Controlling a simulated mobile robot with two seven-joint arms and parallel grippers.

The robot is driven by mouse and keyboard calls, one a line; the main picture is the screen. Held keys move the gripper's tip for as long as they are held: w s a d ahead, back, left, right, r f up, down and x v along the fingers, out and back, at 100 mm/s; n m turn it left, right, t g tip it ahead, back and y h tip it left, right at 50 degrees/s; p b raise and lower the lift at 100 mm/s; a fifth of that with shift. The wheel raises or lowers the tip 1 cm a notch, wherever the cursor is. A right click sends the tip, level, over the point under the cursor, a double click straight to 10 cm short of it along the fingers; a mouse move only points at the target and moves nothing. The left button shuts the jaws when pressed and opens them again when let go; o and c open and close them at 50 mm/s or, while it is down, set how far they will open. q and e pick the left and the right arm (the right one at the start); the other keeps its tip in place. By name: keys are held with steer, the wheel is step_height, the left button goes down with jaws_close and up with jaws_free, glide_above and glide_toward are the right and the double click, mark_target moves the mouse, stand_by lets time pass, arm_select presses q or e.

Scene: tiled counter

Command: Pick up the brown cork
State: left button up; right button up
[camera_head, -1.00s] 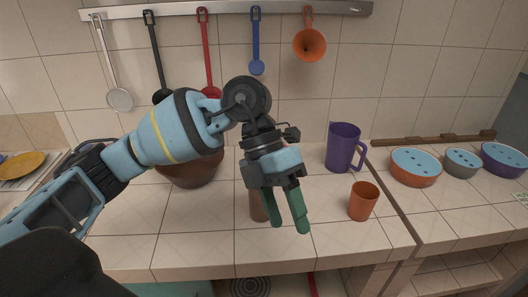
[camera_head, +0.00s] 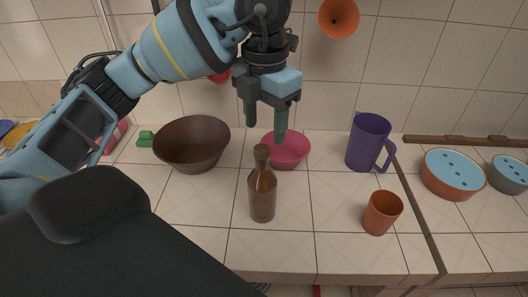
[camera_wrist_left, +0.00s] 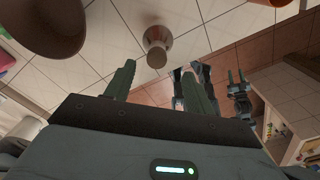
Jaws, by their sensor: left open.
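The brown cork (camera_head: 261,152) sits in the neck of an upright brown bottle (camera_head: 262,193) on the tiled counter. The bottle also shows from above in the left wrist view (camera_wrist_left: 158,36), its cork end (camera_wrist_left: 157,58) toward my fingers. My left gripper (camera_head: 266,133) points down, its green fingers apart and empty. In the head view its tips are just above the cork. In the left wrist view my left gripper (camera_wrist_left: 158,70) has the cork end in line with the gap between its tips.
A brown bowl (camera_head: 192,146) and a pink bowl (camera_head: 290,150) stand behind the bottle. A purple mug (camera_head: 368,142) and an orange cup (camera_head: 382,212) stand to the right. Bare tiles lie around the bottle.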

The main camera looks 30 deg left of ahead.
mark_target(262, 148)
arm_select(q)
steer(key=shift+s+a+f+b, duration=0.15)
steer(key=shift+f+b, duration=0.1)
steer(key=shift+f, duration=1.1)
steer(key=shift+w+a+f+b, duration=0.1)
steer(key=shift+f+b, duration=0.1)
steer(key=shift+f, duration=1.15)
steer(key=shift+s, duration=0.1)
steer(key=c, duration=1)
